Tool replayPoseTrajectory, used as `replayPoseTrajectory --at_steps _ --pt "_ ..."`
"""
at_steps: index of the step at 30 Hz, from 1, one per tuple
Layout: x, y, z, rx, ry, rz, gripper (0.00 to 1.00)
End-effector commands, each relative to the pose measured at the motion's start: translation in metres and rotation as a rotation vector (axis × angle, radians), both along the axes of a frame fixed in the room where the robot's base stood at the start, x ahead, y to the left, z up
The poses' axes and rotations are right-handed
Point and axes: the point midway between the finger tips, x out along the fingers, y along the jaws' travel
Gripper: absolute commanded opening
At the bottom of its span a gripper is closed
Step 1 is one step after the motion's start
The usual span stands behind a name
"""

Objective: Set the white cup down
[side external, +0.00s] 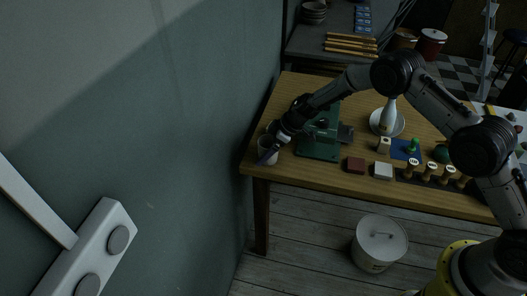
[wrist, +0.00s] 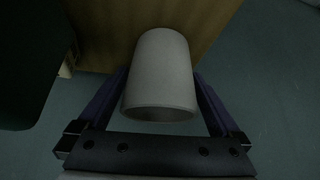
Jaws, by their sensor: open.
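The white cup (side external: 266,151) is at the left front corner of the wooden table, close to the edge, and looks upright and resting on the top. In the wrist view the cup (wrist: 160,75) fills the space between my fingers, its rim toward the camera. My gripper (side external: 270,154) is at the cup, with one purple finger across its near side. In the wrist view my gripper (wrist: 161,88) is open, with a finger on each side of the cup. I cannot tell whether either finger touches it.
A green machine (side external: 318,138) stands just right of the cup. A white bottle (side external: 389,115) in a bowl (side external: 400,124), a brown block (side external: 356,165), a white block (side external: 383,171) and several wooden-handled stamps (side external: 429,171) are further right. The wooden table (side external: 320,174) ends just left of the cup.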

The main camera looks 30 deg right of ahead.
Motion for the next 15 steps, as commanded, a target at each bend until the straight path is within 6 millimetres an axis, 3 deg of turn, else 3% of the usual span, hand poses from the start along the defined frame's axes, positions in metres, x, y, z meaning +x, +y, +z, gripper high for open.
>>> replayPoseTrajectory --at_steps 15 --pt "-0.033 -0.041 0.082 0.0 -0.002 -0.001 1.0"
